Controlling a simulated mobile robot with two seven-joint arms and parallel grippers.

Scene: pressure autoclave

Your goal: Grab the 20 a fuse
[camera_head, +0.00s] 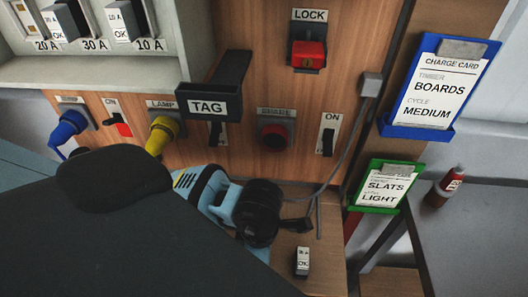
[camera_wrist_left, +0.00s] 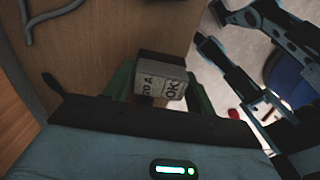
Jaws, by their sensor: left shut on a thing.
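In the left wrist view, a small grey fuse (camera_wrist_left: 162,77) with white labels reading 20 A and OK sits between the dark green fingers of my left gripper (camera_wrist_left: 160,88). The gripper is shut on it. In the head view a large dark part of my arm covers the lower left, and I cannot make out the left fingertips there. Another small fuse-like block (camera_head: 302,262) with an OK label stands on the wooden ledge; its rating is too small to read. My right gripper cannot be made out.
A fuse panel (camera_head: 158,50) marked 20 A, 30 A and 10 A is at upper left. Below it are blue and yellow plugs (camera_head: 162,134), a TAG holder (camera_head: 207,106) and switches. A red lock (camera_head: 308,54), charge cards (camera_head: 440,85) and a red bottle (camera_head: 445,187) are to the right.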

